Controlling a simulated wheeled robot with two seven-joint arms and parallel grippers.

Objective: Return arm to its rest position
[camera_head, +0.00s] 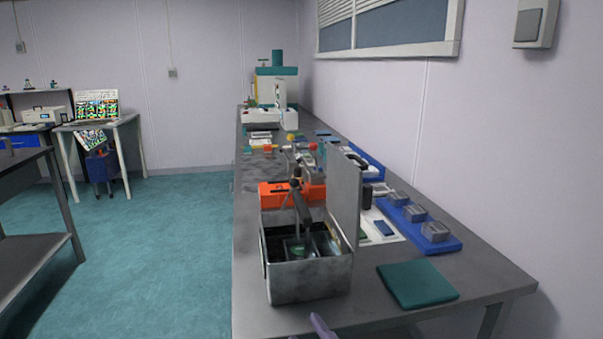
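A small lavender tip (322,327) shows at the bottom edge, slanting in from the lower right. It looks like the end of my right gripper, but most of it is cut off by the frame. I cannot tell whether it is open or shut. It is in front of the metal box (310,282) and apart from it in the picture. My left gripper is not in view. The open metal box stands on the grey bench (258,325) with its lid (344,195) raised. A dark upright tool (300,205) shows above the box; its lower end is hard to make out.
An orange case (275,195) is behind the box. A green pad (417,284) lies to its right. A white and green machine (276,90) stands at the far end. The floor (165,250) left of the bench is clear.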

